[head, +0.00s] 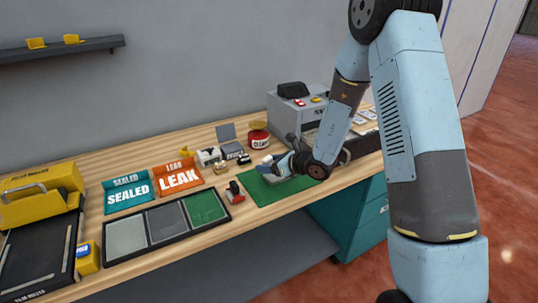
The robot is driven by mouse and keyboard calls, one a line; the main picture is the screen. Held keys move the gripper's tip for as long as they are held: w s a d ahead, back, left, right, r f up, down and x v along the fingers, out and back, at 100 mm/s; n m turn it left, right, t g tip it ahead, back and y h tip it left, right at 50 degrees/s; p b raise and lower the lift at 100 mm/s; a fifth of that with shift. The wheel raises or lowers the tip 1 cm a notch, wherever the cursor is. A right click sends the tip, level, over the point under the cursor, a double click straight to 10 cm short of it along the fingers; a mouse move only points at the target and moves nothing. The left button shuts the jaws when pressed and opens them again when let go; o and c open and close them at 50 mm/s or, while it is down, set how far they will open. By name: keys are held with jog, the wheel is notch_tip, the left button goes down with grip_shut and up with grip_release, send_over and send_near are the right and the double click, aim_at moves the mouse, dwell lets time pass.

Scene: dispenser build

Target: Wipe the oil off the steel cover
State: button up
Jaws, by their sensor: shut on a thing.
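My gripper (276,164) is at the end of my arm, low over a green mat (259,189) on the wooden bench. It is shut on a small pale thing (263,170), perhaps a cloth, too small and partly hidden to name surely. A grey patch (289,180) shows under the gripper on the mat and may be the steel cover; the gripper and wrist hide much of it. I cannot make out oil, or whether the held thing touches the cover.
Left of the mat stand a small red-and-black tool (235,191) and a black tray (163,241) with grey and green panels. Behind are SEALED (128,194) and LEAK (179,177) bins, a red tub (259,138) and a grey machine (290,121). The mat's front left is clear.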

aim_at(269, 158)
jog(key=shift+r, duration=2.15)
